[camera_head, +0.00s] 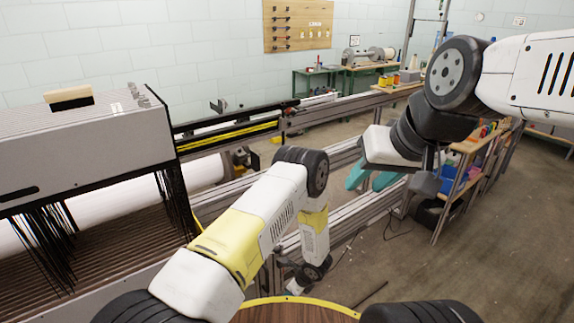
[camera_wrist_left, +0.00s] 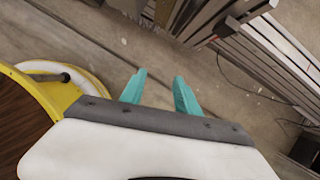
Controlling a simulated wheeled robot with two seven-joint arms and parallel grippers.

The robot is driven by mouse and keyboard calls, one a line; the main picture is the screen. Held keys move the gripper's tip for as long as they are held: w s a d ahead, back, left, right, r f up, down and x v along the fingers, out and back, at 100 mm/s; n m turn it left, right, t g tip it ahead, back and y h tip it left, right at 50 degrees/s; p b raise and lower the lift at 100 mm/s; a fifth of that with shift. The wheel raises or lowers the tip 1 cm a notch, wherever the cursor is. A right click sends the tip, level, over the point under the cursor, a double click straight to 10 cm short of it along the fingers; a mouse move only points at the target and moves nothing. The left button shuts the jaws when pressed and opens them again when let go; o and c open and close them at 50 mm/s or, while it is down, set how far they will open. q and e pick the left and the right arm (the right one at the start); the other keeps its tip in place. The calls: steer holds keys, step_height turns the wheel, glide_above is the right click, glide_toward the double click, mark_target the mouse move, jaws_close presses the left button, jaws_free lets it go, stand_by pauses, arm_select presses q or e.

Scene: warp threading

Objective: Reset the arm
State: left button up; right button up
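My right gripper (camera_head: 370,181) hangs from the arm on the right in the head view. Its two teal fingers are apart, with nothing seen between them. My left arm, white and yellow, reaches down and forward through the middle of that view; its fingers cannot be made out there. In the left wrist view my left gripper (camera_wrist_left: 159,92) has two teal fingers apart and empty over the bare floor.
A loom (camera_head: 85,150) with hanging dark warp threads stands at left, with metal rails (camera_head: 335,150) running right from it. A shelf rack (camera_head: 465,175) with coloured items stands at right. Concrete floor (camera_head: 480,270) is clear at lower right; thin cables lie near the rails.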

arm_select(q)
steer(key=w+a+r+n, duration=0.2)
steer(key=a+r+n, duration=0.1)
steer(key=r, duration=0.7)
steer(key=w+a+r+n, duration=0.2)
steer(key=w+r+n, duration=0.1)
steer(key=r, duration=0.6)
steer(key=w+a+r+n, duration=0.2)
steer(key=a+r+n, duration=0.1)
steer(key=r, duration=0.7)
steer(key=s+a+r+n+h, duration=0.1)
steer(key=s+a+r+n, duration=0.25)
steer(key=r, duration=0.45)
steer(key=s+a+r+n, duration=0.25)
steer(key=s+r, duration=0.25)
steer(key=r, duration=0.3)
steer(key=s+a+r+n+h, duration=0.1)
steer(key=s+a+r+n, duration=0.25)
steer(key=r, duration=0.45)
steer(key=s+r+n+t+h, duration=0.1)
steer(key=s+r+n, duration=0.2)
steer(key=s, duration=0.4)
steer(key=s+d+r+n+t+h, duration=0.1)
steer(key=s+r+n+t+h, duration=0.1)
steer(key=s, duration=0.5)
step_height(320, 180, up, 3)
steer(key=shift+s+d+f+n+h, duration=0.15)
steer(key=shift+s+d+n+h, duration=0.15)
steer(key=shift+n, duration=0.35)
steer(key=shift+a, duration=0.1)
